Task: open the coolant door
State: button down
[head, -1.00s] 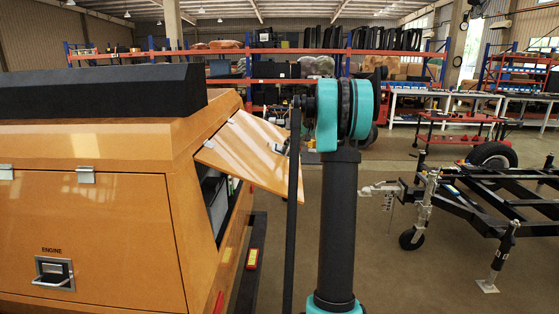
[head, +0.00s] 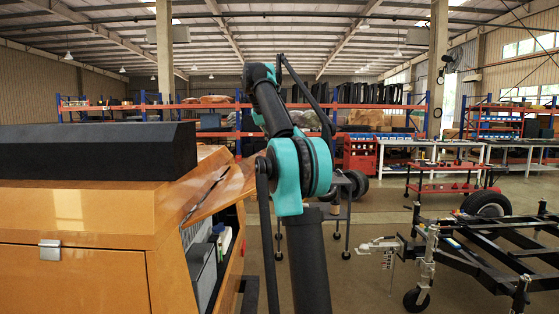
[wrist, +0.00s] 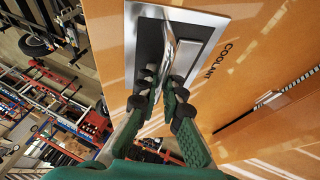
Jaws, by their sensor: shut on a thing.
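The coolant door (head: 224,188) is an orange panel at the end of the orange body. In the head view it stands swung up and out, nearly level, with the compartment (head: 208,262) open below it. In the wrist view the door (wrist: 262,42) carries the word COOLANT beside a silver-framed recessed latch (wrist: 204,24). My green gripper (wrist: 163,88) is at this latch, its dark fingertips closed on the silver latch handle (wrist: 160,40). The fingertips partly hide the handle. In the head view my arm hides the gripper.
The orange body (head: 75,285) with a black top block (head: 95,150) fills the left. A black trailer frame (head: 480,240) stands at the right. A red cart (head: 447,165) and shelves are farther back.

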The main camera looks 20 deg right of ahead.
jog(key=shift+w+a+r+g+h, duration=0.1)
jog(key=shift+w+a+r+h, duration=0.2)
jog(key=shift+a+r, duration=0.35)
jog(key=shift+w+a+r+g+h, duration=0.1)
jog(key=shift+a+r+h, duration=0.3)
jog(key=shift+r, duration=0.3)
jog(key=shift+w+a+r+g+h, duration=0.1)
jog(key=shift+w+a+r+h, duration=0.15)
jog(key=shift+a+r, duration=0.4)
jog(key=shift+d, duration=0.1)
jog(key=c, duration=1.9)
grip_release()
